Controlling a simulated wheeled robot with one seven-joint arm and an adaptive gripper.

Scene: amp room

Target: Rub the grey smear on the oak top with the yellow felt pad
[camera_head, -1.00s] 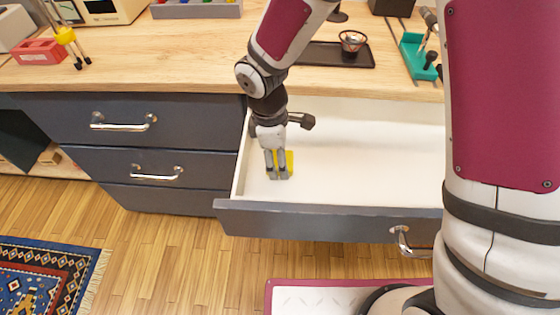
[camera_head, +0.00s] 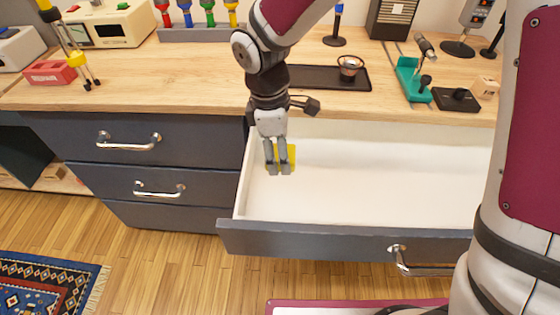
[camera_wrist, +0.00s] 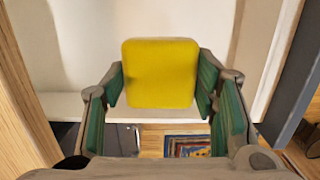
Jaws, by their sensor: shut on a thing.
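The yellow felt pad (camera_head: 291,155) is held between the fingers of my gripper (camera_head: 280,170), above the left part of the open drawer (camera_head: 390,180). In the wrist view the pad (camera_wrist: 160,73) is a flat yellow square with its edges between the green-lined fingers (camera_wrist: 161,85). In the head view the fingers cover part of it. The oak top (camera_head: 190,80) runs behind and above the drawer. I cannot make out a grey smear on it; my arm hides part of the top.
The drawer's interior looks empty. A red box (camera_head: 50,72) stands at the left. The top left of my arm is mostly clear.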

